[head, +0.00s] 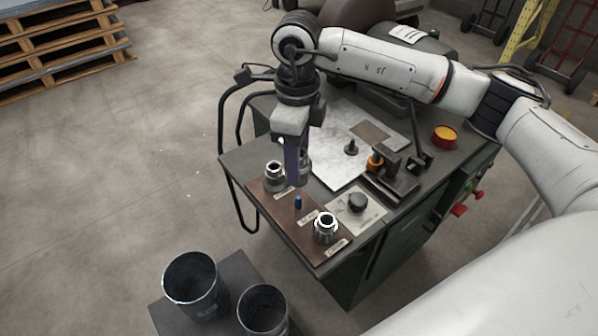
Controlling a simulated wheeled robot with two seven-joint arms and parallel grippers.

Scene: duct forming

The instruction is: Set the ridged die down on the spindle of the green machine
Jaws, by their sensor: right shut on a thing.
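My right gripper (296,180) points down over the brown board (311,222) on the green machine (389,256). It is shut on a grey metal piece (305,161), probably the ridged die. The purple fingers hide most of it, so its ridges cannot be made out. A short dark upright post with a wide foot (351,148), which may be the spindle, stands on the bright metal plate (331,174) right of the gripper. The held piece is apart from this post. My left gripper is not in view.
Two other metal dies stand on the brown board, one at the back left (274,178) and one at the front (326,230), with a bare blue peg (298,202) between them.

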